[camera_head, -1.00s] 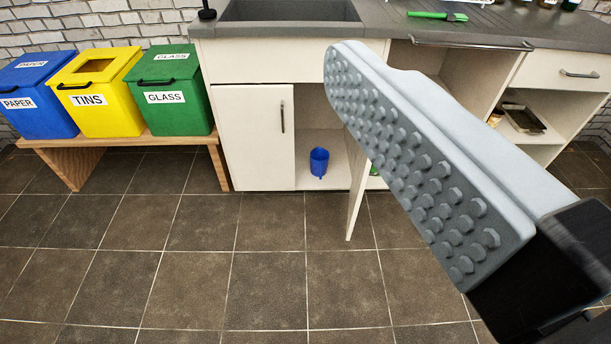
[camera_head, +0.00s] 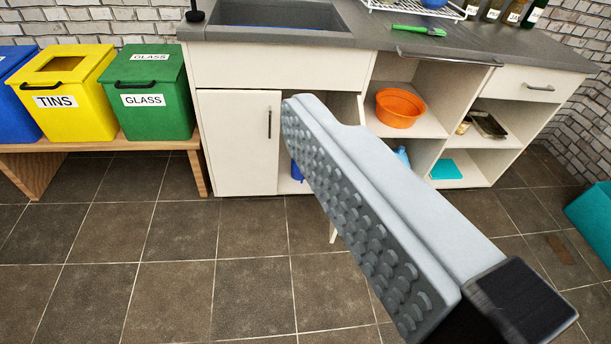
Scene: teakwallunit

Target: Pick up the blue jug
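The blue jug (camera_head: 297,171) stands on the floor of the open lower cupboard below the sink, just right of the closed white door. Only its left part shows; my finger covers the rest. One grey finger of my gripper (camera_head: 370,215) crosses the picture from lower right to upper left. Its studded face is bare and touches nothing. The other finger is out of view. The finger is nearer to me than the jug, apart from it.
An orange bowl (camera_head: 399,108) and a teal box (camera_head: 446,170) sit on shelves to the right. Yellow (camera_head: 66,110) and green (camera_head: 160,110) bins stand on a bench at left.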

